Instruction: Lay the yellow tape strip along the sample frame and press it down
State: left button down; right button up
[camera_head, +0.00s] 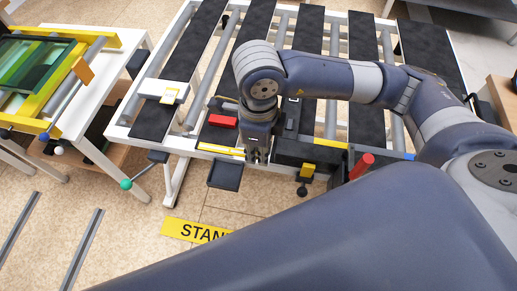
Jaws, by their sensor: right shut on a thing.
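A thin yellow tape strip (222,149) lies along the front white rail of the slatted table. Its right end meets the fingers of my right gripper (257,157). My right gripper points down and is shut, apparently on that end of the strip; the fingers hide the exact contact. Which piece is the sample frame I cannot tell for sure; the strip's rail has a dark plate with a red block (222,121) just behind it. My left gripper is not in view.
A black box with a yellow label (330,143) and a red knob (361,166) stand right of the gripper. A dark tray (225,175) juts out in front. A green-glazed yellow frame (45,72) rests on the left table. A white device (165,91) sits on a slat.

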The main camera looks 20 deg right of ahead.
jog(key=shift+r, duration=0.35)
jog(key=w+d+m+p, duration=0.1)
jog(key=w+d+m, duration=0.4)
jog(key=w+d+m+p, duration=0.1)
jog(key=w+d+m, duration=0.4)
jog(key=d+m, duration=0.1)
jog(key=w+d+m+p, duration=0.2)
jog(key=w+d+m, duration=0.4)
jog(key=shift+d+r, duration=0.15)
jog(key=shift+r, duration=0.25)
jog(key=shift+w+d+m, duration=0.25)
jog(key=shift+d+m, duration=0.2)
jog(key=shift+m, duration=0.05)
jog(key=shift+f, duration=0.1)
jog(key=shift+f+b, duration=1.35)
jog(key=shift+f, duration=0.35)
jog(key=shift+f, duration=0.15)
